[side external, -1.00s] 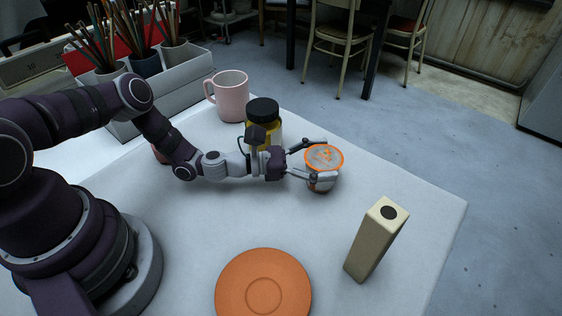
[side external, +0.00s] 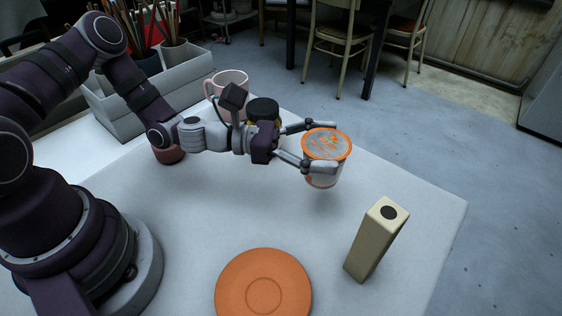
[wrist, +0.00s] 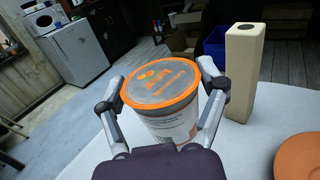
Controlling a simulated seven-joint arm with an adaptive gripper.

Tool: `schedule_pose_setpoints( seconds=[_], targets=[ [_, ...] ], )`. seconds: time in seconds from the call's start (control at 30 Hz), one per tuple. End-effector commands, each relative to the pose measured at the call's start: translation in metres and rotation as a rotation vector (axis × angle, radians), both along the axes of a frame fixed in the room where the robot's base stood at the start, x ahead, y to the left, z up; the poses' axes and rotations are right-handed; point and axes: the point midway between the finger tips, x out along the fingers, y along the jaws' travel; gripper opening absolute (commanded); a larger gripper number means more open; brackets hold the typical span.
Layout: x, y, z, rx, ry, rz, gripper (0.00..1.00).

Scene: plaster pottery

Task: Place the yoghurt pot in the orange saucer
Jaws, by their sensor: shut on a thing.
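The yoghurt pot (side external: 322,172) is a white tub with an orange-rimmed lid. My gripper (side external: 312,142) is shut on it, one finger on each side, and holds it upright above the table. In the wrist view the pot (wrist: 168,122) fills the space between the fingers of my gripper (wrist: 164,92). The orange saucer (side external: 230,290) lies flat and empty at the front of the table, below and left of the pot in the side view. Part of the saucer (wrist: 300,158) shows at the right edge of the wrist view.
A tall cream block (side external: 372,243) with a dark round top stands right of the saucer. A dark-lidded jar (side external: 262,108) and a pink mug (side external: 232,82) stand behind my gripper. A grey holder (side external: 130,112) with brushes is at back left. The table between pot and saucer is clear.

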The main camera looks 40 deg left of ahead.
Motion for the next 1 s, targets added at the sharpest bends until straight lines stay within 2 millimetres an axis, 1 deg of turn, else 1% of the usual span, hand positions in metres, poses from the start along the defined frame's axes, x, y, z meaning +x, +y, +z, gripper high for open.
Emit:
schedule_pose_setpoints(
  seconds=[0.03,0.07,0.1,0.17,0.2,0.3,0.4,0.47,0.6,0.73,0.8,0.9,1.0],
  targets=[
    [-0.021,-0.008,-0.004,-0.004,0.007,-0.076,0.31],
    [-0.034,-0.012,-0.006,-0.004,0.007,-0.125,0.31],
    [-0.053,-0.018,-0.007,-0.004,0.006,-0.195,0.31],
    [-0.082,-0.024,-0.006,-0.004,0.004,-0.297,0.31],
    [-0.101,-0.027,-0.004,-0.004,0.003,-0.362,0.31],
    [-0.139,-0.031,0.004,-0.001,0.000,-0.491,0.31],
    [-0.161,-0.032,0.011,-0.001,-0.002,-0.560,0.31],
    [-0.166,-0.032,0.009,-0.003,-0.001,-0.578,0.31],
    [-0.169,-0.032,-0.014,-0.004,0.002,-0.585,0.31],
    [-0.168,-0.032,-0.032,-0.003,-0.001,-0.583,0.31],
    [-0.168,-0.032,-0.046,-0.003,0.000,-0.583,0.31],
    [-0.168,-0.032,-0.061,-0.002,-0.001,-0.582,0.31],
    [-0.168,-0.032,-0.067,0.000,-0.002,-0.583,0.31]
  ],
)
